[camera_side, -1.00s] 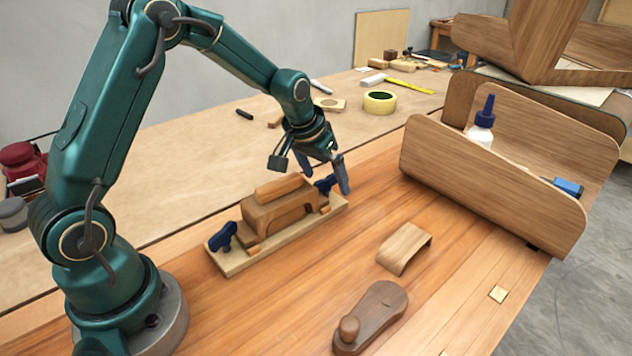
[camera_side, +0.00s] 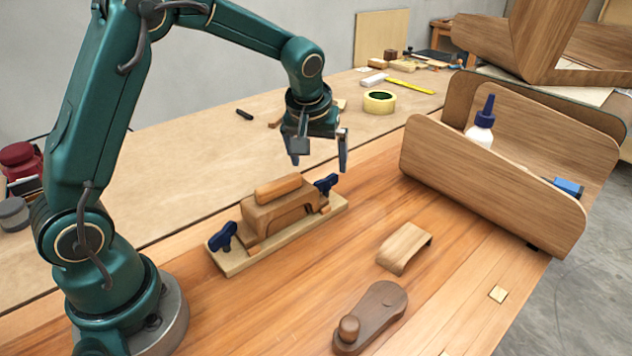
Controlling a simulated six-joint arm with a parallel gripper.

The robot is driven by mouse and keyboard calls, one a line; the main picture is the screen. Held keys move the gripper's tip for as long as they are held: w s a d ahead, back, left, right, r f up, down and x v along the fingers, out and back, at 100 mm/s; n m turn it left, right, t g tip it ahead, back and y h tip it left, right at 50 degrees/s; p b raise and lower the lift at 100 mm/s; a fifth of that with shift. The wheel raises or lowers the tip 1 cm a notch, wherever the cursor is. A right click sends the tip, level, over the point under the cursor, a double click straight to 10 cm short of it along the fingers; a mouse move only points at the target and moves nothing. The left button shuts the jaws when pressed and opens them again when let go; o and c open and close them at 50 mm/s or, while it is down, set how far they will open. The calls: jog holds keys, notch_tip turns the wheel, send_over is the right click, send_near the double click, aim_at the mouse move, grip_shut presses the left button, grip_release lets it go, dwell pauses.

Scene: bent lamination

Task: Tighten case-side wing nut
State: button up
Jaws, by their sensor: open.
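A wooden clamping form (camera_side: 284,211) stands on a pale base board (camera_side: 231,266) on the bench. One dark blue wing nut (camera_side: 326,184) sits at its far right end, towards the wooden case (camera_side: 490,190). Another blue wing nut (camera_side: 223,237) sits at its near left end. My gripper (camera_side: 319,166) is open and empty. Its fingers point down, above and slightly behind the right wing nut, apart from it. How tight either nut is cannot be seen.
A bent wood piece (camera_side: 404,248) and a dark wooden tool with a knob (camera_side: 370,318) lie in front on the right. The case holds a glue bottle (camera_side: 481,124). A tape roll (camera_side: 379,101) lies behind. Bench space between form and case is clear.

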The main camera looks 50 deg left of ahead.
jog(key=w+a+r+m+g+h, duration=0.1)
jog(key=a+m+h, duration=0.2)
jog(key=a+m, duration=0.3)
jog(key=shift+a, duration=1.4)
